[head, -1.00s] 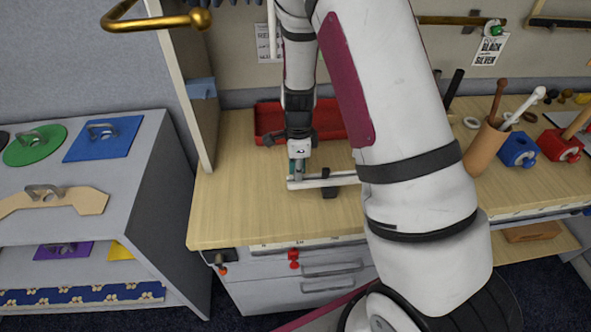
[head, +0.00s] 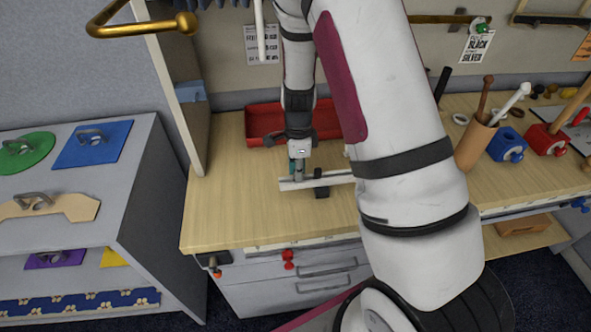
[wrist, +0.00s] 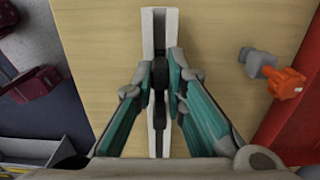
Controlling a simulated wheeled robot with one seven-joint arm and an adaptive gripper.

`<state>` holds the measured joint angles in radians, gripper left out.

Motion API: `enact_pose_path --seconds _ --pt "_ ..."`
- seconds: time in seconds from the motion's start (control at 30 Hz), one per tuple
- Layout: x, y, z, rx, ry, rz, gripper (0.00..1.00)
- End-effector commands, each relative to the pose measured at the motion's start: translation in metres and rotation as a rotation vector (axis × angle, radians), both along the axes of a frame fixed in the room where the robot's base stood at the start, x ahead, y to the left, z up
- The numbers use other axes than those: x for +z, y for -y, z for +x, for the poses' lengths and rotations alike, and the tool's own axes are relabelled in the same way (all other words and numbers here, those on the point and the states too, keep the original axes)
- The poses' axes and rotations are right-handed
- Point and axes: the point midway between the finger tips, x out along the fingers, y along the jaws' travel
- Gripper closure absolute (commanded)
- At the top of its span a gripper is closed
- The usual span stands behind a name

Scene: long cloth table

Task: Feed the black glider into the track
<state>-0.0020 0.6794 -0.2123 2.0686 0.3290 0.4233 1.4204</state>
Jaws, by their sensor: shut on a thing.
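The white track (head: 335,180) lies on the wooden table, running left to right in the head view. In the wrist view the track (wrist: 169,20) runs upright with a dark slot along its middle. My gripper (head: 299,180) points down over the track near its left end. In the wrist view its teal fingers (wrist: 160,76) are closed on the small black glider (wrist: 160,73), over the slot line. The fingertips hide much of the glider, and I cannot tell whether it sits inside the slot. A black block (head: 321,190) is at the track, right of my gripper.
A red tray (head: 262,122) lies behind the track. A grey and orange-red piece (wrist: 285,82) shows right of the track in the wrist view. A tan holder (head: 475,147) and a blue block (head: 506,145) stand to the right. The table's front left is clear.

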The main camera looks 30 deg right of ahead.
Motion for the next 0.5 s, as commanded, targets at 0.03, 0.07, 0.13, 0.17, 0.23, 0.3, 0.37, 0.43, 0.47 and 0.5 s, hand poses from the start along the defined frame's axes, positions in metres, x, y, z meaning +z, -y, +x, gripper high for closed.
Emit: enact_pose_path --seconds 0.03,0.07,0.13,0.17,0.23,0.3,0.37,0.43,0.47,0.5 --pt "0.0000 0.0014 -0.0006 -0.001 0.000 0.000 1.00" --pt "0.0000 0.0021 -0.0008 -0.001 0.000 0.000 1.00" --pt "0.0000 0.0036 -0.0013 -0.001 0.000 0.000 1.00" --pt "0.0000 0.0042 -0.0015 0.000 0.000 0.000 1.00" --pt "0.0000 0.0056 -0.0019 0.000 0.000 0.000 1.00" --pt "0.0000 0.0070 -0.0024 0.000 0.000 0.000 1.00" --pt "0.0000 0.0082 -0.0028 0.000 0.000 0.000 1.00" --pt "0.0000 0.0098 -0.0033 0.000 0.000 0.000 1.00" --pt "0.0000 0.0103 -0.0035 0.000 0.000 0.000 1.00" --pt "0.0000 0.0113 -0.0038 0.000 0.000 0.000 1.00"
